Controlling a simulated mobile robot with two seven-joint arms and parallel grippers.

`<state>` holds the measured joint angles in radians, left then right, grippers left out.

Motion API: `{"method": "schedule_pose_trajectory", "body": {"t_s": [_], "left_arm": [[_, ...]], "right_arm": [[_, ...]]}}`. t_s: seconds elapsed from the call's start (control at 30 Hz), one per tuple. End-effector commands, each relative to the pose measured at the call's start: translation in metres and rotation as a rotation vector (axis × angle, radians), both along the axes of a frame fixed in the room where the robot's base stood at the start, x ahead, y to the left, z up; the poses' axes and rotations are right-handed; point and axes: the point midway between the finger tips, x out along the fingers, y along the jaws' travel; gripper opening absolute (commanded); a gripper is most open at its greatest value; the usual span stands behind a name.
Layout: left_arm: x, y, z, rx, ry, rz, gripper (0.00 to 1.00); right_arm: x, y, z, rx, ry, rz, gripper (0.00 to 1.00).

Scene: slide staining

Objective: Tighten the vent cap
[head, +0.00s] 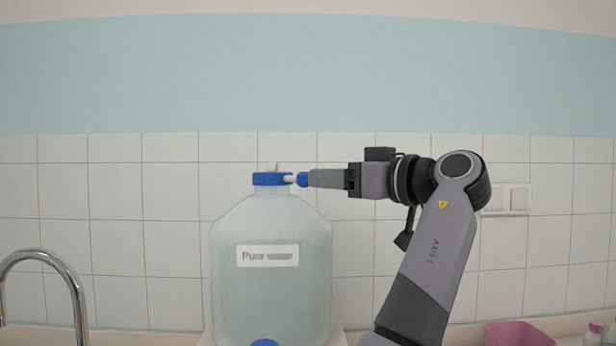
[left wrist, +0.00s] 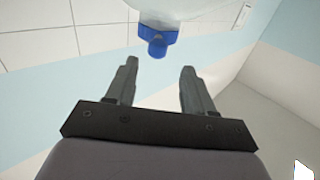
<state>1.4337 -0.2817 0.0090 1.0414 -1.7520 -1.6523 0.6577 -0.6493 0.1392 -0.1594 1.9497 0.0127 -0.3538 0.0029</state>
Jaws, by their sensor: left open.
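A clear carboy (head: 271,290) labelled "Pure water" stands upright with a blue main cap (head: 268,179) on its neck. A small blue vent cap (head: 302,179) sits on a short white side spout to the right of the main cap. My left gripper (head: 313,179) points left at the vent cap, its tips at or very close to it. In the left wrist view its fingers (left wrist: 158,66) are open, with the vent cap (left wrist: 157,49) just past and between the tips. Nothing is held. Contact cannot be told. My right gripper is not in view.
A chrome faucet (head: 45,258) curves at the left. A pink container (head: 518,334) and small bottles (head: 594,330) stand at the lower right. A tiled wall (head: 110,185) with a switch plate (head: 507,200) is behind. Another blue cap (head: 264,342) shows low on the carboy.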

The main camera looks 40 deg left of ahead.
Motion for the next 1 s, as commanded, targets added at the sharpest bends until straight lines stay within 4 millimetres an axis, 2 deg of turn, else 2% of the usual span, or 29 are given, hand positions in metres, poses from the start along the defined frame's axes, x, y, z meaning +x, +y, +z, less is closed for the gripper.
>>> {"method": "schedule_pose_trajectory", "body": {"t_s": [0.23,0.63,0.8,1.0], "left_arm": [[0.000,0.008,0.001,-0.001,-0.001,0.001,0.53],[0.005,0.063,0.001,0.000,0.001,0.001,0.53],[0.006,0.071,0.000,0.000,0.001,0.000,0.53],[0.006,0.071,0.000,0.000,0.001,-0.001,0.53]], "right_arm": [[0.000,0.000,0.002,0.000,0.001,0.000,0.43],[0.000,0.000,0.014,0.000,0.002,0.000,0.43],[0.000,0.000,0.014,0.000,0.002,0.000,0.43],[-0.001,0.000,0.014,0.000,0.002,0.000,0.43]]}}
